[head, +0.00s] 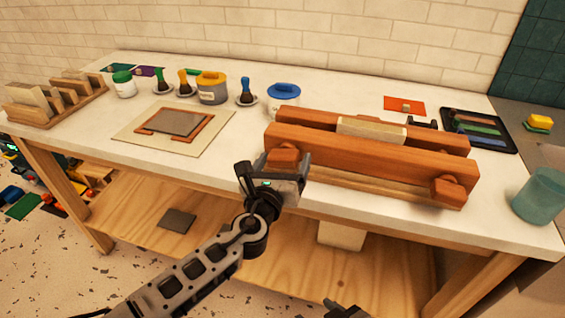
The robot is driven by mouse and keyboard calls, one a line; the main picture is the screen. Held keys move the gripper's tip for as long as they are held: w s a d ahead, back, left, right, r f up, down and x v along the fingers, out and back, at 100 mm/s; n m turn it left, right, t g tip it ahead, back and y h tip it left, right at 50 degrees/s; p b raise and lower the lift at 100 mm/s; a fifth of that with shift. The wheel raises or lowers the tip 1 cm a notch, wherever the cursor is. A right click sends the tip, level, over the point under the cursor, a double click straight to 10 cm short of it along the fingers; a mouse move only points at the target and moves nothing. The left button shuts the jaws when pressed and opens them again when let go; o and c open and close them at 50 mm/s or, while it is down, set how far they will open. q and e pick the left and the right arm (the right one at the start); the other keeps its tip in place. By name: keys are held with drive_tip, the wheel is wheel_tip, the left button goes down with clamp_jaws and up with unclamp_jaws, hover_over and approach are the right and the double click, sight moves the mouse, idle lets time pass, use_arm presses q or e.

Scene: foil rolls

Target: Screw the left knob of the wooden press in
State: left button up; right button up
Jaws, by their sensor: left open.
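The wooden press (350,150) stands on the white worktop at the right, with two reddish beams and a pale block clamped between them. Its left knob (283,157) is a reddish wooden block at the left end of the front beam. The right knob (452,188) sits at the other end. My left gripper (272,166) is open at the left knob, one finger on each side of it. Whether the fingers touch it cannot be told. A small dark part of my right gripper (345,311) shows at the bottom edge; its jaws cannot be made out.
A board with a dark plate (178,122) lies left of the press. Jars and brushes, including a yellow-lidded jar (212,88), stand behind. A wooden rack (45,108) is at far left. A black tray (482,128) and teal cup (540,196) are at the right.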

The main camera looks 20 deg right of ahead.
use_arm(q)
drive_tip(key=v, duration=1.6)
